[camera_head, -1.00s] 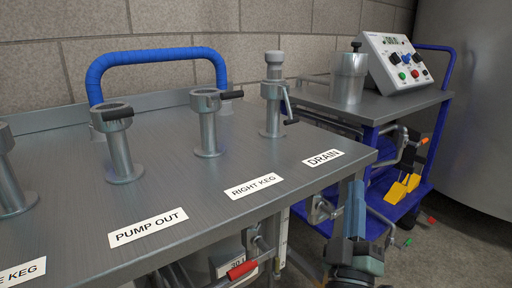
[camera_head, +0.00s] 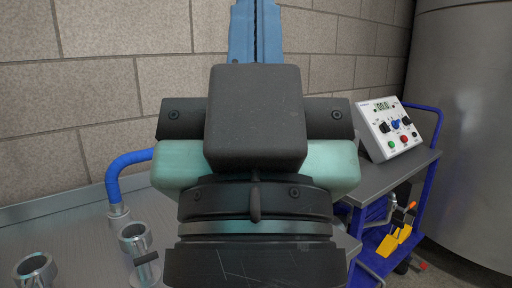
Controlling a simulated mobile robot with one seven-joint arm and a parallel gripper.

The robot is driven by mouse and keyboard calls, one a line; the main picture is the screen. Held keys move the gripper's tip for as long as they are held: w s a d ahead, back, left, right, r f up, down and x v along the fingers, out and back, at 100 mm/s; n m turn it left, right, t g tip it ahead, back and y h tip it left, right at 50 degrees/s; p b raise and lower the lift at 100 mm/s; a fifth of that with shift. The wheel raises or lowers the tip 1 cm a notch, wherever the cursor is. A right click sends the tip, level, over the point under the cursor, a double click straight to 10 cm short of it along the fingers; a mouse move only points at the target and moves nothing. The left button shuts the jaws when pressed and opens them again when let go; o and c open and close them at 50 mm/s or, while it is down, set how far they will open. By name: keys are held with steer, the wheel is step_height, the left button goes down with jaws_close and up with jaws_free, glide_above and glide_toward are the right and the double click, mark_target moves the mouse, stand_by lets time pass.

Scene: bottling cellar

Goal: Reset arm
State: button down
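My gripper (camera_head: 255,30) stands upright in the middle of the head view, close to the camera. Its two blue fingers point up and lie side by side with only a thin dark line between them, so it looks shut, with nothing seen between them. My dark wrist and pale green gripper body hide much of the steel table (camera_head: 80,250) behind them. The wall is behind the fingers.
Metal pipe fittings (camera_head: 135,238) and a blue hose (camera_head: 127,165) are at the lower left. At right, a blue-framed cart (camera_head: 425,190) carries a control box (camera_head: 388,128). A large grey tank (camera_head: 465,130) stands at far right.

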step_height(320, 180, up, 28)
steer(key=p, duration=2.5)
steer(key=shift+f, duration=0.2)
steer(key=c, duration=1.6)
jaws_free()
steer(key=shift+r+p, duration=0.3)
steer(key=shift+p, duration=0.1)
steer(key=c, duration=1.3)
jaws_free()
steer(key=shift+r, duration=0.1)
steer(key=shift+c, duration=0.2)
steer(key=o, duration=0.5)
steer(key=shift+o, duration=0.2)
